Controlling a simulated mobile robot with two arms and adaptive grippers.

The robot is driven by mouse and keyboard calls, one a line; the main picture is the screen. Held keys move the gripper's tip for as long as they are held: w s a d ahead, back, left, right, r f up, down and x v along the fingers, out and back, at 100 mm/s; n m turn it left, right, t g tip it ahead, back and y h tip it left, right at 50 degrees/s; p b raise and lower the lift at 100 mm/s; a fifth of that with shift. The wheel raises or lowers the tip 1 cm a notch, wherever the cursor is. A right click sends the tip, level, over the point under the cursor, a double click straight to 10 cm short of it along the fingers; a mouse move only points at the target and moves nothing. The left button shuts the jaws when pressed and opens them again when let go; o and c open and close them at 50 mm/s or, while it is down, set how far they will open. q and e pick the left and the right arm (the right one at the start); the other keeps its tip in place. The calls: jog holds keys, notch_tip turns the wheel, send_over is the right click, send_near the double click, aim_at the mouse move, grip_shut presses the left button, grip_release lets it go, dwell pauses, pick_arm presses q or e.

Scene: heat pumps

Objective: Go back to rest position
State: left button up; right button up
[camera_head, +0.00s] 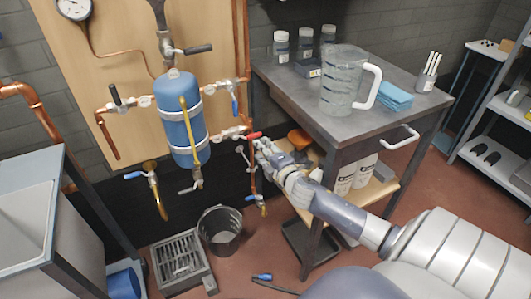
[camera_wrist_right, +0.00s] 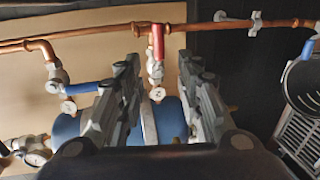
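My right arm reaches in from the lower right in the head view, with its gripper (camera_head: 265,148) just in front of the pipework right of the blue tank (camera_head: 180,122). A red valve handle (camera_head: 253,135) is at its fingertips. In the right wrist view my gripper's two fingers (camera_wrist_right: 158,75) are spread apart, and the red handle (camera_wrist_right: 157,42) shows in the gap, beyond the tips. I cannot tell whether a finger touches it. A blue handle (camera_wrist_right: 92,87) lies just left of the left finger. My left gripper is not in view.
A grey-topped cart (camera_head: 290,93) with a clear pitcher (camera_head: 343,80) stands close behind my right arm. A black bucket (camera_head: 220,230) and a grey drain crate (camera_head: 181,262) stand on the floor below the tank. A sink (camera_head: 30,205) is at the left, shelving at the right.

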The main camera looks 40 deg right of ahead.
jog(key=shift+s+a+r, duration=0.15)
jog(key=shift+s, duration=0.45)
